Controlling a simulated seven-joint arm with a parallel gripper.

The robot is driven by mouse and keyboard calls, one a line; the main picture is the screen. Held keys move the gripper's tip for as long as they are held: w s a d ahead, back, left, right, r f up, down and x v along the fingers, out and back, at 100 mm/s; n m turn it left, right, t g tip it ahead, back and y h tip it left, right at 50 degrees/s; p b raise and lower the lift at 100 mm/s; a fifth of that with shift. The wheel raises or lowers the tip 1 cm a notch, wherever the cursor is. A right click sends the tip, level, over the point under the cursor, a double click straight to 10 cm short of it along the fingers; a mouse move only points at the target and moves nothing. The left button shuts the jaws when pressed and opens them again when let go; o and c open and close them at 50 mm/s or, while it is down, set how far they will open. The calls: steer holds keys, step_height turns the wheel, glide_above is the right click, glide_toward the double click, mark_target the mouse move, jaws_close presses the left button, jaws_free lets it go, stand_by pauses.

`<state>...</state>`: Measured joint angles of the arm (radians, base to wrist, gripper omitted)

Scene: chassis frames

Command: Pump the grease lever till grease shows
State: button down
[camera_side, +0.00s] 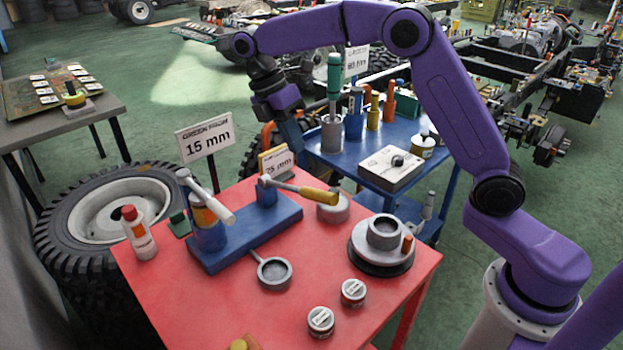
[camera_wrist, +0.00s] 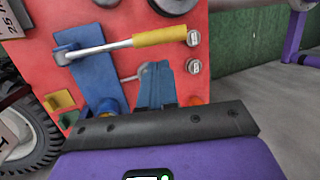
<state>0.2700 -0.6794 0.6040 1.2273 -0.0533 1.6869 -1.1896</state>
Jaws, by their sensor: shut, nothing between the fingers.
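A blue base plate (camera_side: 245,236) on the red table carries two levers. One has a pale handle (camera_side: 222,211) tilted on a blue canister (camera_side: 209,232) with an orange band. The other has a yellow handle (camera_side: 318,196) on a blue post (camera_side: 266,195) and lies nearly level; its yellow handle also shows in the wrist view (camera_wrist: 160,36). I cannot tell which is the grease lever, and I see no clear grease. My gripper (camera_side: 293,143) is shut and empty, above the table's back edge, apart from both levers. Its fingers (camera_wrist: 156,72) show together in the wrist view.
A small grey cup (camera_side: 274,272) lies in front of the plate. A grey ring stand (camera_side: 382,255), two small tins (camera_side: 353,291) and a red-capped bottle (camera_side: 138,232) stand around. Signs reading 15 mm (camera_side: 205,138) and 25 mm (camera_side: 277,161) rise behind.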

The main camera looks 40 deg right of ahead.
mark_target(317, 191)
steer(key=x, duration=1)
steer(key=shift+f, duration=0.1)
